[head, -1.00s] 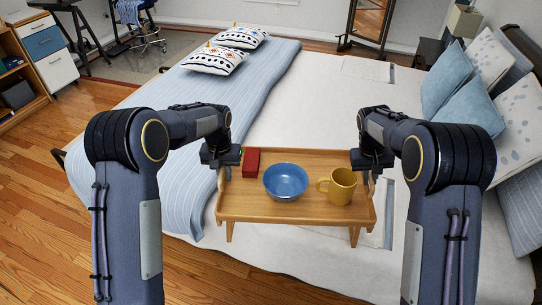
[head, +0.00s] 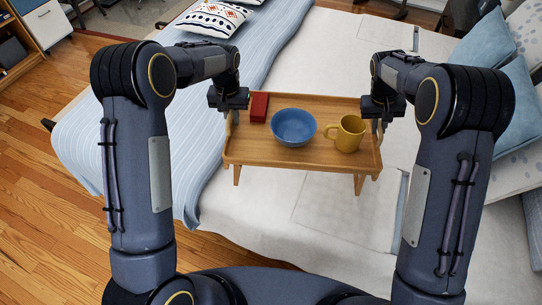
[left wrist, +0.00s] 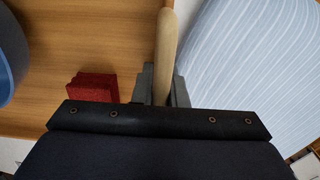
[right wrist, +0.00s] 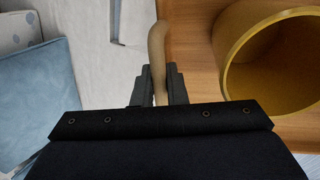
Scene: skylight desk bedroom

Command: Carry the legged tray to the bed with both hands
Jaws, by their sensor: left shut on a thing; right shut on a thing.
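The wooden legged tray (head: 250,149) is level in the head view, over the white part of the bed (head: 325,215). Its short legs show at the front; I cannot tell whether they touch the bed. On it are a red box (head: 259,107), a blue bowl (head: 293,127) and a yellow mug (head: 347,133), all upright. My left gripper (head: 231,108) is shut on the tray's left handle, a rounded wooden bar (left wrist: 166,50). My right gripper (head: 381,112) is shut on the right handle (right wrist: 157,55). The mug is close beside that handle in the right wrist view (right wrist: 270,60).
A striped blue blanket (head: 130,140) covers the bed's left side, with a patterned pillow (head: 212,18) at the far end. Blue pillows (head: 490,48) lie at the right. Bare white bedding lies behind and in front of the tray. Wooden floor (head: 40,200) is at the left.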

